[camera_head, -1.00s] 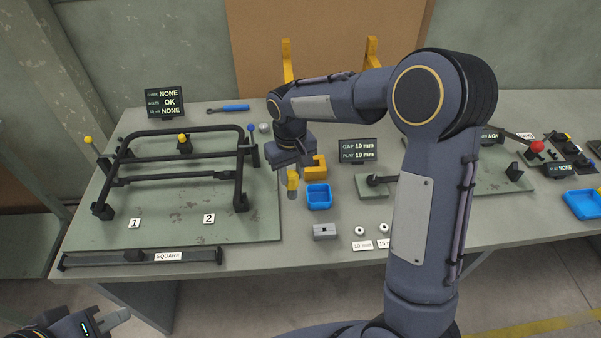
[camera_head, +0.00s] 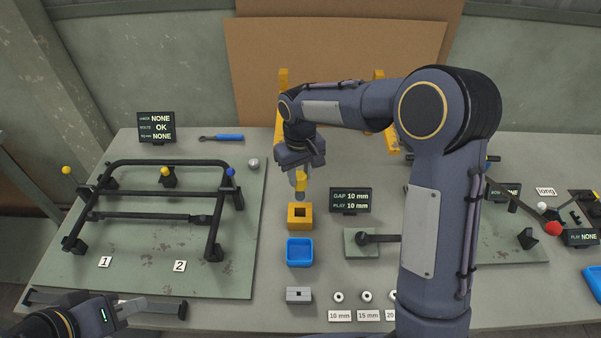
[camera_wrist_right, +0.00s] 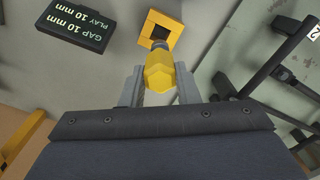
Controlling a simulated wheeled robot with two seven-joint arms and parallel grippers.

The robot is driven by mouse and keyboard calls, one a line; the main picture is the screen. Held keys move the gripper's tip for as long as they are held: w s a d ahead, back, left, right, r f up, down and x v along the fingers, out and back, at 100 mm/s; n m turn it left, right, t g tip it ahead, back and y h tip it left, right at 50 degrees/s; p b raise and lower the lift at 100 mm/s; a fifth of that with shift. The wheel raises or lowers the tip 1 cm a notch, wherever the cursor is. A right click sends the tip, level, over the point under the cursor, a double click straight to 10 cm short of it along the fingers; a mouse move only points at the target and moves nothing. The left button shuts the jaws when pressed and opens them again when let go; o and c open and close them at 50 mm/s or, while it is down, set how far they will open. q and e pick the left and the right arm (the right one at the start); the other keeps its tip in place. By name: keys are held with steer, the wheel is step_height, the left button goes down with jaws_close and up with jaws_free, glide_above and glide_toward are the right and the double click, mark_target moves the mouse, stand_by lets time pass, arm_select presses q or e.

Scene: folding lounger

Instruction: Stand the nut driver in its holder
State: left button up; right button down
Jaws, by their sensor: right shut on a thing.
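The nut driver has a yellow handle (camera_head: 300,181) and a dark shaft end pointing down. It also shows in the right wrist view (camera_wrist_right: 159,72). My right gripper (camera_head: 299,178) is shut on the yellow handle and holds it above the table. The holder is a yellow block with a square hole (camera_head: 299,217). It stands just below the driver in the head view, and in the right wrist view (camera_wrist_right: 160,30) the tip overlaps its near edge. I cannot tell whether they touch. My left gripper (camera_head: 118,308) is at the lower left, away from both; its fingers are unclear.
A blue tray (camera_head: 299,253) and a grey slotted block (camera_head: 299,295) stand in front of the holder. A GAP/PLAY display (camera_head: 350,200) is to its right. The black lounger frame (camera_head: 150,205) lies on a green plate to the left. A blue-handled wrench (camera_head: 228,137) lies behind.

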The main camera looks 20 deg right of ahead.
mark_target(300, 197)
steer(key=shift+f+b, duration=2.1)
steer(key=shift+f, duration=0.8)
steer(key=shift+f, duration=0.3)
steer(key=shift+f, duration=0.3)
steer(key=shift+f, duration=0.15)
steer(key=shift+f, duration=0.35)
steer(key=shift+f, duration=0.4)
steer(key=shift+f, duration=0.3)
steer(key=shift+f, duration=0.25)
